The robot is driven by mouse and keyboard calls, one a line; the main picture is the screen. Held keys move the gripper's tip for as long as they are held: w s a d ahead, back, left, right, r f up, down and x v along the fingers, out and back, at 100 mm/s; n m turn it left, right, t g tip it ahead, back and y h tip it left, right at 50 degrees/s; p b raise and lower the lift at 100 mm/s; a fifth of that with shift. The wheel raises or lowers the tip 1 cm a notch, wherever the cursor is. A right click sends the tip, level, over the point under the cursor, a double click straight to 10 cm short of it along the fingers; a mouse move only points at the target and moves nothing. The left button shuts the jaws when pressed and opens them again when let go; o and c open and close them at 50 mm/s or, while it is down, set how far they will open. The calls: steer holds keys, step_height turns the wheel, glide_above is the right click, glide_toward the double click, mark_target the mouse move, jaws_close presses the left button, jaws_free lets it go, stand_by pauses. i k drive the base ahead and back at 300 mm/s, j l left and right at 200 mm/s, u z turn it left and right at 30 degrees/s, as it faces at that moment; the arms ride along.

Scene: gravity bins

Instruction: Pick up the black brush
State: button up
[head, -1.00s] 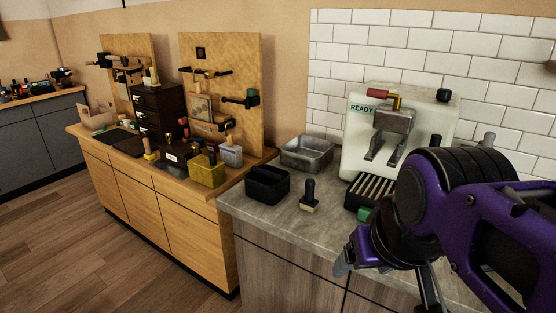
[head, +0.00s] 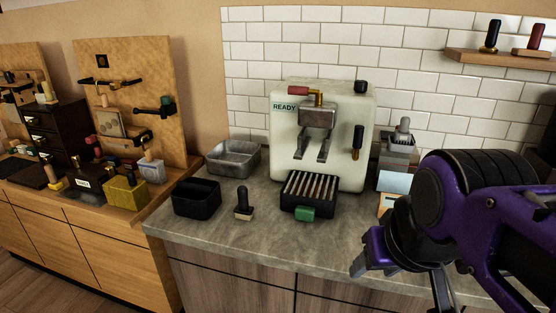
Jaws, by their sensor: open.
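A small brush with a black handle and a pale base (head: 243,204) stands upright on the grey counter (head: 225,240), between a black bin and the coffee machine's drip tray. My gripper (head: 402,282) is at the lower right in the head view, in front of the counter's edge. It is open and empty, well to the right of the brush and apart from it. My purple arm hides part of the counter's right side.
The black bin (head: 196,198) stands left of the brush and a metal pan (head: 232,158) behind it. The white coffee machine (head: 348,105), with a green-handled drip tray (head: 309,194), stands to the right. A wall shelf (head: 500,57) holds black- and red-handled tools. The counter front is clear.

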mark_target(242, 211)
steer(key=j+z, duration=0.15)
steer(key=z, duration=0.3)
steer(key=j+z, duration=0.15)
steer(key=z, duration=0.35)
steer(key=j, duration=0.85)
steer(key=i, duration=0.05)
